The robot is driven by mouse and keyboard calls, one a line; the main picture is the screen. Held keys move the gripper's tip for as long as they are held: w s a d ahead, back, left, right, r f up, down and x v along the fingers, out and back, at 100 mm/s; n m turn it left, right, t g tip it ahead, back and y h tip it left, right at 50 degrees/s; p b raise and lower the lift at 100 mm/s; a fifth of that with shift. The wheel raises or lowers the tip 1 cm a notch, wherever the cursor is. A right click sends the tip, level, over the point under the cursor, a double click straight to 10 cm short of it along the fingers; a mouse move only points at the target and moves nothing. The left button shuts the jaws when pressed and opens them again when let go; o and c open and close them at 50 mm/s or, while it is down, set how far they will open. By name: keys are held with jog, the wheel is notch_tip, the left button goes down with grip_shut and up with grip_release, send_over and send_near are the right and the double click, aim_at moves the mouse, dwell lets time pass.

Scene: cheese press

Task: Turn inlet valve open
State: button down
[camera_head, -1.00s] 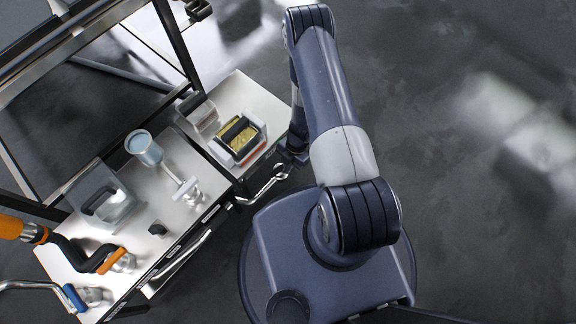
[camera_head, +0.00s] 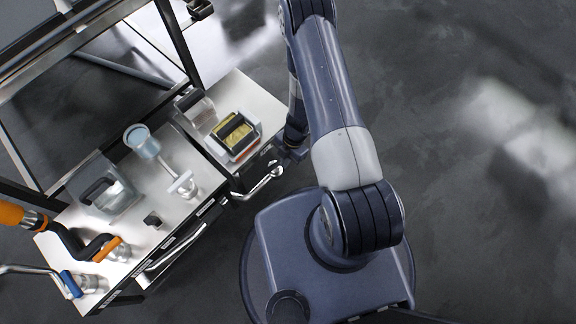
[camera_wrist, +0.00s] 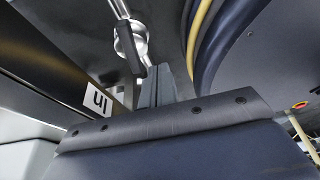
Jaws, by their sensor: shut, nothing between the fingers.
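In the wrist view, the inlet valve (camera_wrist: 127,36) is a silver, rounded body on a metal pipe near the top. Its dark lever (camera_wrist: 137,52) points down toward my fingers. A white label (camera_wrist: 101,100) with upside-down dark letters, apparently "In", is on the panel at left. My gripper (camera_wrist: 157,84) is shut and empty, its grey fingers just below and right of the lever's end. I cannot tell whether they touch it.
The steel bench (camera_head: 215,178) carries a clear box (camera_head: 102,185), a blue-grey cup (camera_head: 142,140) and a yellow-filled tray (camera_head: 236,137). Yellow and blue hoses (camera_wrist: 203,35) run close right of my fingers. The floor at right is clear.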

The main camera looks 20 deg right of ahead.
jog(key=shift+w+a+r+p, duration=0.1)
jog(key=shift+w+r+p, duration=0.15)
jog(key=shift+r, duration=0.6)
jog(key=shift+w+a+r+p, duration=0.15)
jog(key=shift+w+r, duration=0.1)
jog(key=shift+r, duration=0.6)
